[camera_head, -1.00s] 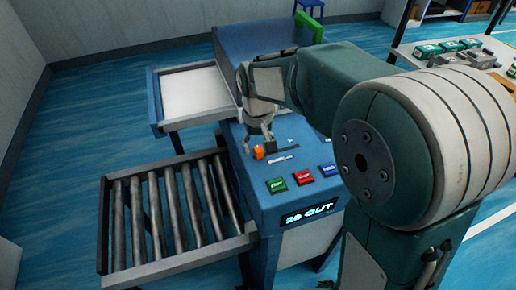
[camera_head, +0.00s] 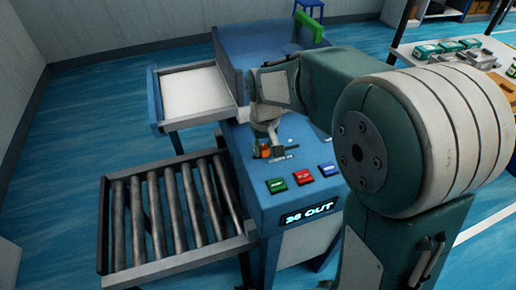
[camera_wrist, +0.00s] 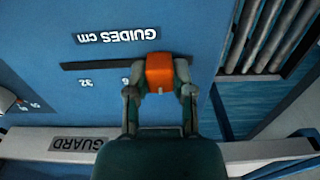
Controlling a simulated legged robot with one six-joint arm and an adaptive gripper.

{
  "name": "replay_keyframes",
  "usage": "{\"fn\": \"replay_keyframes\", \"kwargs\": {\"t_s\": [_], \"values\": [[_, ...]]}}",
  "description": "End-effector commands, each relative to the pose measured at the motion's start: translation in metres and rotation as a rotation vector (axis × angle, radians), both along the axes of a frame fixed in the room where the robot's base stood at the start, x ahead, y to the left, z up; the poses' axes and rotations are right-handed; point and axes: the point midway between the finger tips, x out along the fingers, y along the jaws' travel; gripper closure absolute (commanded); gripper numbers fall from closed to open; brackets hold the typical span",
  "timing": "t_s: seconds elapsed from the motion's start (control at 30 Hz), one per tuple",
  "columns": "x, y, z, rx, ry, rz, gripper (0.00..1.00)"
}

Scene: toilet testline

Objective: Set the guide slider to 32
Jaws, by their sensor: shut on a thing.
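The orange guide slider knob (camera_wrist: 160,72) sits on a dark slot (camera_wrist: 95,66) in the blue panel. My gripper (camera_wrist: 161,88) is shut on the knob, one finger on each side. Under the slot in the wrist view, upside down, a "32" mark (camera_wrist: 85,82) lies left of the knob. Another mark (camera_wrist: 126,82) is partly hidden by a finger. In the head view the knob (camera_head: 265,151) shows below my gripper (camera_head: 269,146). The display (camera_head: 308,213) seems to read "26 OUT"; its first digit is hard to read.
Green (camera_head: 277,185), red (camera_head: 303,177) and blue (camera_head: 328,169) buttons stand in front of the slider. A roller conveyor (camera_head: 175,267) is at the left. A pale bar marked "GUARD" (camera_wrist: 80,144) crosses the wrist view. A side table (camera_head: 405,48) is at the right.

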Motion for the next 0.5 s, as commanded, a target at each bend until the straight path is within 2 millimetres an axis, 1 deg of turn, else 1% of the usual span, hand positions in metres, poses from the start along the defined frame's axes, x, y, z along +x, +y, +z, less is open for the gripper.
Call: {"fn": "replay_keyframes", "kwargs": {"t_s": [0.03,0.1,0.2,0.3,0.4,0.5], "values": [[0.003,-0.013,-0.001,-0.002,0.002,-0.006,1.0],[0.008,-0.03,-0.001,-0.002,0.002,-0.008,1.0],[0.014,-0.053,-0.001,-0.002,0.002,-0.007,1.0],[0.019,-0.07,-0.002,-0.001,0.003,-0.006,1.0],[0.023,-0.081,-0.002,-0.002,0.003,-0.004,1.0],[0.024,-0.085,-0.002,-0.002,0.003,-0.002,1.0]]}}
